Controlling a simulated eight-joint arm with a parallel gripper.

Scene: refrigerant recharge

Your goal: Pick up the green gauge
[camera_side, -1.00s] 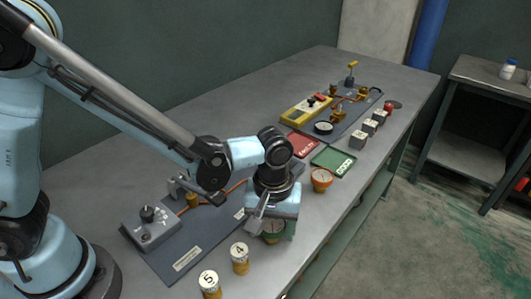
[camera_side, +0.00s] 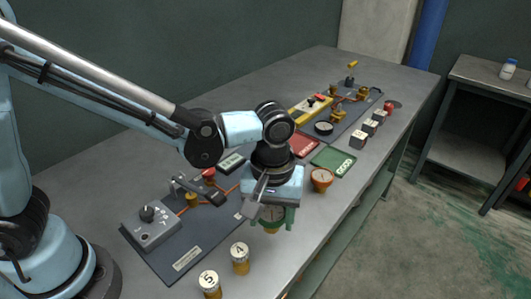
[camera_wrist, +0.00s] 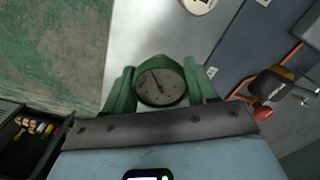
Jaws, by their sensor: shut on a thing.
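The green gauge (camera_wrist: 160,82) has a round pale dial with a dark needle. In the wrist view it sits between the two green fingers of my gripper (camera_wrist: 163,90), which are shut on it. In the side view my gripper (camera_side: 272,218) points down near the table's front edge, with the gauge (camera_side: 271,213) between its fingers, partly covered by them. The gauge appears to be a little above the grey table (camera_side: 318,218).
An orange gauge (camera_side: 321,178) stands right of my gripper. Behind are a red tray (camera_side: 303,144), a green tray (camera_side: 333,158) and several small blocks. A dark board (camera_side: 185,245) with valves lies left.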

